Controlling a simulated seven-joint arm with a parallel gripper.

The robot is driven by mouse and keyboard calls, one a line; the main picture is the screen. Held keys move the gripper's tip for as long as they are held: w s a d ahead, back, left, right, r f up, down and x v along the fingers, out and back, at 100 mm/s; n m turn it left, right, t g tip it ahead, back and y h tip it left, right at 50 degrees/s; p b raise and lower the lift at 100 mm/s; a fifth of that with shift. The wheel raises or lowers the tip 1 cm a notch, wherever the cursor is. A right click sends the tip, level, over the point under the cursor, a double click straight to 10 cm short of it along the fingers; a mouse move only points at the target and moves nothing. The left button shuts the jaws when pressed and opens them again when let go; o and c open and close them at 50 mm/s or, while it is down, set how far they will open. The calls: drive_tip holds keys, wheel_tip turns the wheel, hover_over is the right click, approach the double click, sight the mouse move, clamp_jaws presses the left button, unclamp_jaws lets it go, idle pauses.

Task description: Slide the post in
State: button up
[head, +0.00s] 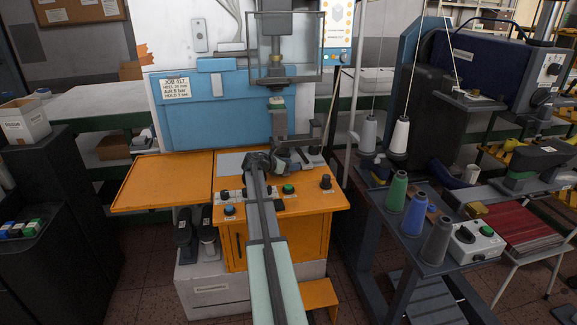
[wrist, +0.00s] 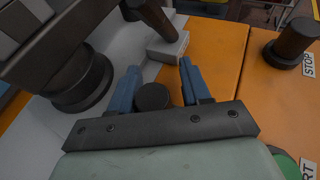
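The post (head: 281,128) appears to be the upright grey support under the press head, in the middle of the head view. In the wrist view its dark round foot (wrist: 80,88) and heavy block (wrist: 75,32) stand at the upper left. My gripper (wrist: 160,64) points at the machine's worktop, close beside the post. Its two blue fingers are apart, on either side of a black round knob (wrist: 153,97). A gap shows between the knob and the right finger; contact on the left is unclear. The knob's near side is hidden by the gripper.
A small grey block with a dark rod (wrist: 168,47) lies just beyond the fingertips. A thread-spool cart (head: 430,255) stands to the right.

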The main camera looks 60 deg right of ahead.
drive_tip(key=shift+o, duration=0.4)
drive_tip(key=shift+w+a, duration=0.15)
drive_tip(key=shift+a, duration=0.05)
drive_tip(key=v, duration=1.3)
drive_tip(key=shift+a+r, duration=0.15)
drive_tip(key=shift+r, duration=0.05)
